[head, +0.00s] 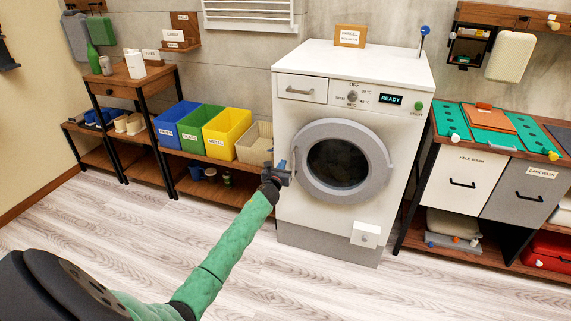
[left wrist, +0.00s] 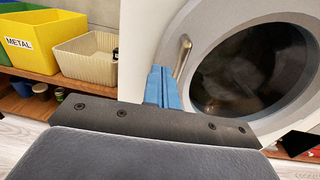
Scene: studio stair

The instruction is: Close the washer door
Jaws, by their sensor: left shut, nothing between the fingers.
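The white washer (head: 290,118) stands against the wall. Its round door (head: 383,150) has a thick grey ring and dark glass (head: 338,163). It lies flat or nearly flat against the washer's front; I cannot tell whether a small gap is left. My left gripper (head: 282,165) is shut and empty, at the left side of the door ring. In the left wrist view its blue fingers (left wrist: 162,84) stand together just left of a metal handle (left wrist: 182,56) on the door (left wrist: 285,20). I cannot tell whether they touch it. My right gripper is not in view.
A low shelf left of the washer holds blue, green and yellow bins (head: 227,132) and a beige basket (head: 254,143). A laundry bench with white and grey drawers (head: 463,181) stands close on the right. The floor ahead is clear.

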